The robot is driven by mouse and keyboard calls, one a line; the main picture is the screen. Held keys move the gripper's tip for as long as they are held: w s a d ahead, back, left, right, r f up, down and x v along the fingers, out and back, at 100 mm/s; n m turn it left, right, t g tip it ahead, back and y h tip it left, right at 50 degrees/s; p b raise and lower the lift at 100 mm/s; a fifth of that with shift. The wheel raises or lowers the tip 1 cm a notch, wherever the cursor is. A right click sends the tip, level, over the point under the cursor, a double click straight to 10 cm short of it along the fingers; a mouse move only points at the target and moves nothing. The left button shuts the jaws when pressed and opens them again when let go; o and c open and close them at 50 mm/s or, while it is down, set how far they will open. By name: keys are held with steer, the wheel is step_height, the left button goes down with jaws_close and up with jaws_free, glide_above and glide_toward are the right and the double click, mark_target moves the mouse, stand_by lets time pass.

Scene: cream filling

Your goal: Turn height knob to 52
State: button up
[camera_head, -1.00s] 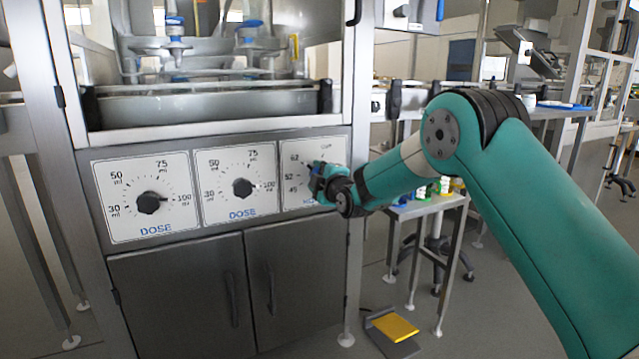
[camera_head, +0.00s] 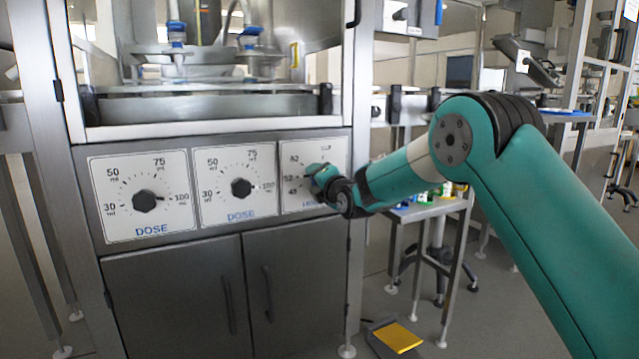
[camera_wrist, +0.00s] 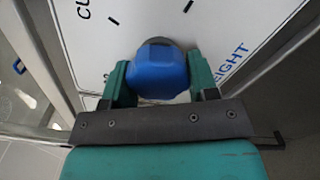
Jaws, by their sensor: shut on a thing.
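The height knob (camera_wrist: 160,68) is blue and sits between the two green fingers of my gripper in the wrist view, with a dark round base behind it. My gripper (camera_head: 320,180) is shut on the knob at the right-hand dial panel (camera_head: 296,153) in the head view. There my gripper hides most of the knob, so I cannot tell where it points. The white panel shows marks 62, 52 and a lower number on its left side. The word HEIGHT is partly readable in the wrist view, tilted.
Two DOSE dials with black knobs, the left one (camera_head: 145,201) and the middle one (camera_head: 241,188), sit to the left. Steel cabinet doors (camera_head: 175,300) are below. A yellow pedal (camera_head: 397,336) lies on the floor. A side table with bottles stands behind my arm.

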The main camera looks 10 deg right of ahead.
steer(key=shift+n, duration=0.3)
steer(key=o, duration=0.9)
steer(key=p+v, duration=0.1)
steer(key=v, duration=1.6)
steer(key=shift+s, duration=0.2)
